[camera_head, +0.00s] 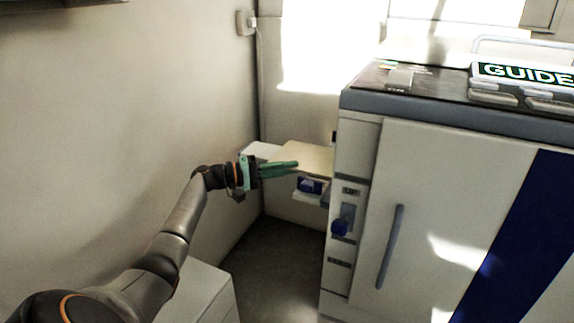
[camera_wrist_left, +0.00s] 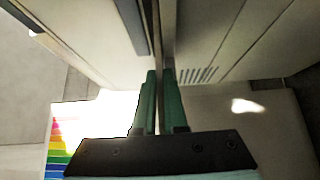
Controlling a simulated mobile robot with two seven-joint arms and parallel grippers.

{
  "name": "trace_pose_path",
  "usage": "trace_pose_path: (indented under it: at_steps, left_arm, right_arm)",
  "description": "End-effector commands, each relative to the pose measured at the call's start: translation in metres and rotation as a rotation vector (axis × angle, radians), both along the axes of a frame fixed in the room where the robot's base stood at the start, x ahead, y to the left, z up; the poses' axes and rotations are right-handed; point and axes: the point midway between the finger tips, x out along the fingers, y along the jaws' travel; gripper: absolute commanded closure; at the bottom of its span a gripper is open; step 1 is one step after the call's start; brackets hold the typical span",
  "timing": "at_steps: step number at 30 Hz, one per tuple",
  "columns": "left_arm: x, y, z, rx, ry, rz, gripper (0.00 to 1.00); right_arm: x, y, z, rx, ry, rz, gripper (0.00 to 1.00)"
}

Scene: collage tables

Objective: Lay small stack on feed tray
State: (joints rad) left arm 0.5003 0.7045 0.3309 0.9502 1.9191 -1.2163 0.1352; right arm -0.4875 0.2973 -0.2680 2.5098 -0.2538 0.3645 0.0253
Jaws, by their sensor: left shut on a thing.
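My left gripper (camera_head: 279,169) reaches in from the left, its green fingers pointing right, beside the printer's left side. In the left wrist view its fingers (camera_wrist_left: 159,103) are close together on a thin edge between them. I take this to be the small stack, seen edge-on and mostly hidden. A pale flat surface (camera_head: 312,153), which looks like the feed tray, juts out from the printer just behind the fingertips. I cannot tell whether the stack touches it. My right gripper is not in view.
The large printer cabinet (camera_head: 440,220) fills the right side, with a door handle (camera_head: 391,246) and a GUIDE sign (camera_head: 525,75) on top. A bracket with a blue part (camera_head: 310,186) sits below the fingers. A wall (camera_head: 120,120) stands close on the left. A rainbow-striped sheet (camera_wrist_left: 60,143) shows lower left.

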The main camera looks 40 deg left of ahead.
Motion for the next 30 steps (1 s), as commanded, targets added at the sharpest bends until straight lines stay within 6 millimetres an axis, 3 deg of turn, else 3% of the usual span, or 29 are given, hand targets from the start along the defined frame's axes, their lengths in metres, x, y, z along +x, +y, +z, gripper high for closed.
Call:
trace_pose_path:
  at_steps: [5,6,15,24,30]
  left_arm:
    - [0.0,0.0,0.001,0.0,-0.002,0.0,1.0]
    - [0.0,0.0,0.001,0.0,-0.002,0.0,0.87]
    - [0.0,0.0,0.001,0.0,-0.001,0.0,0.55]
    - [-0.003,0.002,0.0,0.0,0.002,0.0,0.55]
    - [-0.028,0.019,0.002,0.001,0.002,0.002,0.55]
  right_arm:
    - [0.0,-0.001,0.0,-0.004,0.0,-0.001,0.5]
    - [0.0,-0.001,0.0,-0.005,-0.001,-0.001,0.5]
    - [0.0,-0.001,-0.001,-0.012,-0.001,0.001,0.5]
    - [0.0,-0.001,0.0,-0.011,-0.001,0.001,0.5]
    - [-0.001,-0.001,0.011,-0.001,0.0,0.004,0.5]
